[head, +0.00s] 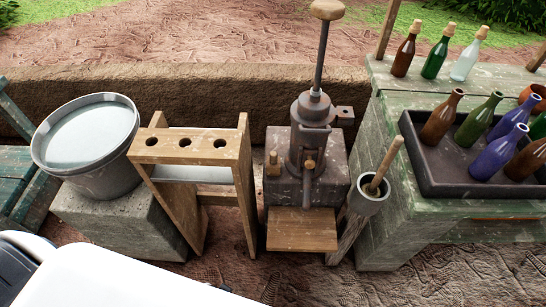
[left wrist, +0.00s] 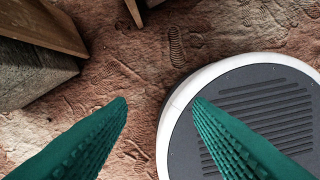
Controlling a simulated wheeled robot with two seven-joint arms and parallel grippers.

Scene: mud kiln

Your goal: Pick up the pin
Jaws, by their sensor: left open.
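A small wooden pin (head: 273,164) stands upright on the stone block (head: 334,180), just left of the dark metal press (head: 314,112). Another short wooden piece (head: 310,165) shows at the front of the press; I cannot tell whether it is loose. My left gripper (left wrist: 160,101) shows only in the left wrist view. Its two green ribbed fingers are apart with nothing between them, above bare ground. No pin shows in that view. My right gripper is in neither view.
Left of the press stand a wooden rack (head: 186,142) with holes and a grey bucket (head: 88,140). Right of it are a cup (head: 366,203) with a wooden handle and a green table (head: 388,110) with bottles and a dark tray (head: 436,181). Ground (left wrist: 135,50) below the gripper is clear.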

